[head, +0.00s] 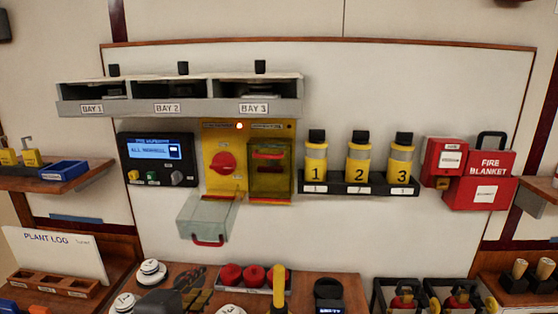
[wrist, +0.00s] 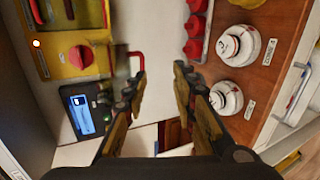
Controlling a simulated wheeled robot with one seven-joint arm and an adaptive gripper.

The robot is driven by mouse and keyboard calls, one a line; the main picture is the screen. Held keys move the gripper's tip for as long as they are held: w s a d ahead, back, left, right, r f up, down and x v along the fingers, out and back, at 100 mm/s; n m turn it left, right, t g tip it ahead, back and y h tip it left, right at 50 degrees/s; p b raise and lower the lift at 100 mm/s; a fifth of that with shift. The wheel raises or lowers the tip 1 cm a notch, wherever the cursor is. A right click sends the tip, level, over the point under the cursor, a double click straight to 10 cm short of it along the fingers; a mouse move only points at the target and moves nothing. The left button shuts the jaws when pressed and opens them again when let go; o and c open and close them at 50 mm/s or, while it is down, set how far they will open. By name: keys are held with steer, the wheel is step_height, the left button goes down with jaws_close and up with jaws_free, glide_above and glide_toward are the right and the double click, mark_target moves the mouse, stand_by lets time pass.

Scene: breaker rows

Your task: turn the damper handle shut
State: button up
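A red rotary handle (head: 222,163) sits on a yellow panel (head: 209,141) on the white wall board; I take it as the damper handle. It also shows in the wrist view (wrist: 81,57). The small label above it is too blurred to read. A clear cover with a red grip (head: 208,241) hangs open below it, leaving the handle's face uncovered. My gripper (wrist: 160,75) is open and empty in the wrist view. Its fingertips are apart from the handle, which lies to their left there; the cover's red grip (wrist: 136,58) is close beside the left fingertip.
A tinted closed cover (head: 270,170) is right of the handle. A control box with a lit screen (head: 152,150) is to its left. Bay boxes (head: 180,106) jut out above. Numbered yellow canisters (head: 358,160) stand right. Red jars (head: 254,275) and white jars (head: 152,272) crowd the shelf below.

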steer(key=s+d+f+m+g+p, duration=0.1)
steer(key=s+d+f+m+g, duration=0.35)
steer(key=d, duration=0.55)
steer(key=s+d+f+m+g+p, duration=0.1)
steer(key=s+d+f+m+g, duration=0.25)
steer(key=s+d+f, duration=0.4)
steer(key=s+d+r+m+p, duration=0.1)
steer(key=d+r+m, duration=0.1)
steer(key=d, duration=0.4)
steer(key=s+d+r+m+y+p, duration=0.1)
steer(key=d+r+m, duration=0.2)
steer(key=d, duration=0.3)
steer(key=s+d+r+m+p, duration=0.1)
steer(key=d+r+m+p, duration=0.1)
steer(key=d+m, duration=0.2)
steer(key=shift+d+r+m, duration=0.2)
steer(key=shift+d+m, duration=0.1)
steer(key=shift+d, duration=0.6)
steer(key=shift+s, duration=0.1)
